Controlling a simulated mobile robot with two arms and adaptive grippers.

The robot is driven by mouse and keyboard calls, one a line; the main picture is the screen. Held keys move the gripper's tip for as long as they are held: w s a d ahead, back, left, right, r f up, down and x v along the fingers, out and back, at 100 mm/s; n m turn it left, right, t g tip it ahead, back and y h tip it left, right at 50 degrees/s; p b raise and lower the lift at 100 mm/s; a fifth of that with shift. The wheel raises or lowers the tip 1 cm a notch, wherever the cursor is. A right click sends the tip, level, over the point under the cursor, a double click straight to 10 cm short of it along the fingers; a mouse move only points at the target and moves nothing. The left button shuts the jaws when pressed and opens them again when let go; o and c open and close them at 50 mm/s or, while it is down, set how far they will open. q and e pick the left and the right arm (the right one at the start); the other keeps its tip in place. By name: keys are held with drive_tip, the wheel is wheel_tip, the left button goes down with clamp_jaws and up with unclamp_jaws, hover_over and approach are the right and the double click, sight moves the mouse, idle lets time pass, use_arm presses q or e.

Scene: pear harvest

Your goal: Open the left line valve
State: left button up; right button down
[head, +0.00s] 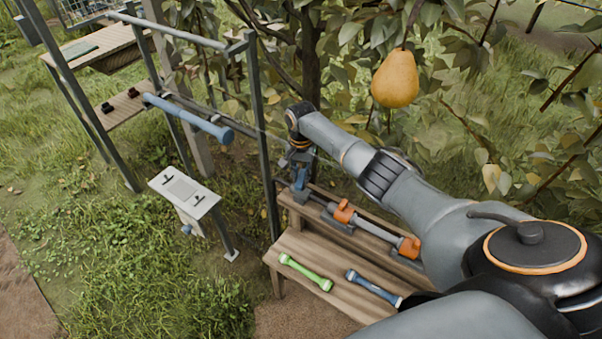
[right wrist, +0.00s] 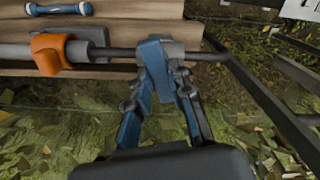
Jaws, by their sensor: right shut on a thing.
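A pale panel on a stand (head: 185,190) is at left centre in the head view, with two small dark handles on its top, one left and one right. I cannot tell how they are set. My right gripper (head: 299,172) is apart from the panel, to its right, at the left end of a grey rod (head: 375,228). My left gripper is out of view.
Orange fittings (head: 409,248) hold the rod along a wooden bench (head: 305,245). A green tool (head: 305,272) and a blue tool (head: 373,288) lie on the bench. Metal posts (head: 264,130) stand between panel and gripper. A pear (head: 395,79) hangs above my right arm.

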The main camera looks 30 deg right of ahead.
sight(301, 177)
drive_tip(key=n, duration=0.3)
drive_tip(key=shift+n, duration=0.4)
drive_tip(key=n, duration=0.3)
drive_tip(key=shift+n+p, duration=0.3)
drive_tip(key=shift+p, duration=0.05)
drive_tip(key=n, duration=0.6)
drive_tip(key=shift+n, duration=0.3)
drive_tip(key=c, duration=1.2)
unclamp_jaws()
wheel_tip(301, 177, up, 12)
